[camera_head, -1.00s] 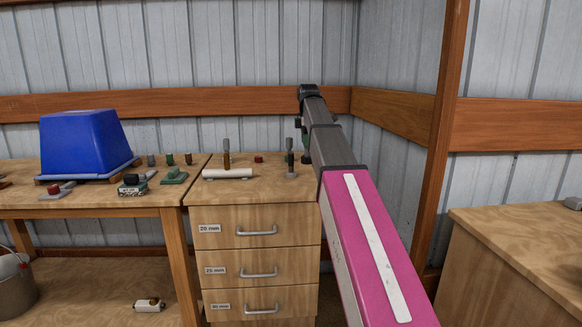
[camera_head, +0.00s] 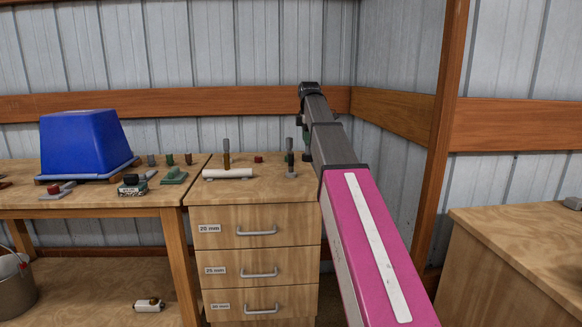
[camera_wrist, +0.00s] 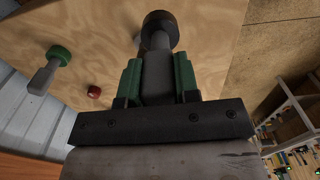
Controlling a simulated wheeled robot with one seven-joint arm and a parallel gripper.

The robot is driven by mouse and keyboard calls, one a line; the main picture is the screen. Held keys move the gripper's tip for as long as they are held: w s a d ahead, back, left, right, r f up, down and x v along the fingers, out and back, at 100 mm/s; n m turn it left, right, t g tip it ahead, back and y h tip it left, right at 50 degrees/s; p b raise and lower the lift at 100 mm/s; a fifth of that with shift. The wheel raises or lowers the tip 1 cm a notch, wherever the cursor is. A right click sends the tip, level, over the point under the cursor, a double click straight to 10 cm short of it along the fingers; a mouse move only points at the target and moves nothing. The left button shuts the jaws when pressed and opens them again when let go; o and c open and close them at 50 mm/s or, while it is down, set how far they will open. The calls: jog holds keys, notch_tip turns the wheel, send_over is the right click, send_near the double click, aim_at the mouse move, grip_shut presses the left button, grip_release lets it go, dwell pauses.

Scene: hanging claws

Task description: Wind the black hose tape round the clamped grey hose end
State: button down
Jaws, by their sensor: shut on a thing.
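In the wrist view my gripper (camera_wrist: 157,78) has its green fingers closed on a grey stem. A black round end (camera_wrist: 160,27), which I take to be the black hose tape, sits at the stem's far end, over the wooden top. In the head view my gripper (camera_head: 307,143) points down at the back right of the drawer cabinet, partly hidden by my arm; a small dark thing shows below it. The tape is apart from this tube.
A grey upright piece (camera_head: 290,150) stands just left of my gripper. A small red piece (camera_head: 258,159) lies between; it also shows in the wrist view (camera_wrist: 93,91). A green round piece (camera_wrist: 60,54) is nearby.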

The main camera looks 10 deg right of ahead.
jog(key=shift+s+d+r, duration=0.15)
jog(key=shift+d+r, duration=0.05)
jog(key=shift+r, duration=1.1)
jog(key=shift+s+d+r, duration=0.1)
jog(key=shift+d+r, duration=0.05)
jog(key=shift+r, duration=1.15)
jog(key=shift+s, duration=0.1)
